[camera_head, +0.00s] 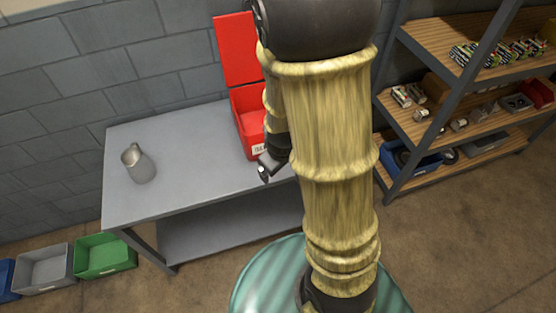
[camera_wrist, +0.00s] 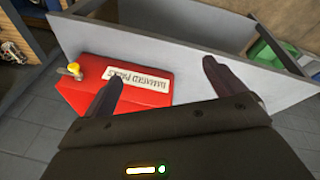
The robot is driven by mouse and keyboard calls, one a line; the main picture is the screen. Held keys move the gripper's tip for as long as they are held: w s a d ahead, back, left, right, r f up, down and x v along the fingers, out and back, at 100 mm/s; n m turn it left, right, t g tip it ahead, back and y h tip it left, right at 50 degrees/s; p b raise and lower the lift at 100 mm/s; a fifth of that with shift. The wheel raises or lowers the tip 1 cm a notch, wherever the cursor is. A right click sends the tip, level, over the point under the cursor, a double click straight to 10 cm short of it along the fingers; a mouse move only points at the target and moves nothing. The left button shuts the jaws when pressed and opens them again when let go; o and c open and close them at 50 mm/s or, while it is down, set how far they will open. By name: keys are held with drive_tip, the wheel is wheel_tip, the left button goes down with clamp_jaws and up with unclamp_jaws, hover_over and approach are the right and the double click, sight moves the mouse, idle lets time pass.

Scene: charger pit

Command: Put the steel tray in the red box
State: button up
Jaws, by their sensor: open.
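The red box (camera_head: 250,120) stands at the back right of the grey table with its lid raised against the wall, partly hidden by my arm. In the wrist view, a red face of the box (camera_wrist: 150,68) with a white label lies beyond my fingers. My gripper (camera_wrist: 163,82) is open, fingers spread, with nothing visible between them. In the head view, my gripper (camera_head: 266,170) is by the box's lower front edge, partly covered by my arm. I cannot make out a steel tray for certain in either view.
A metal jug (camera_head: 138,163) stands on the table's left half; the tabletop (camera_head: 190,145) between it and the box is clear. Grey (camera_head: 45,268) and green (camera_head: 104,257) bins sit on the floor at left. Wooden shelves (camera_head: 465,95) with parts stand at right.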

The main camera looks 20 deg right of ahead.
drive_tip(key=s+a+r+m+y, duration=0.1)
drive_tip(key=s+a+r+m, duration=0.1)
drive_tip(key=s+r+m, duration=0.2)
wheel_tip(320, 180, up, 3)
drive_tip(key=shift+a+f+m, duration=0.1)
drive_tip(key=shift+a+m, duration=0.1)
drive_tip(key=shift+m, duration=0.1)
idle(0.9)
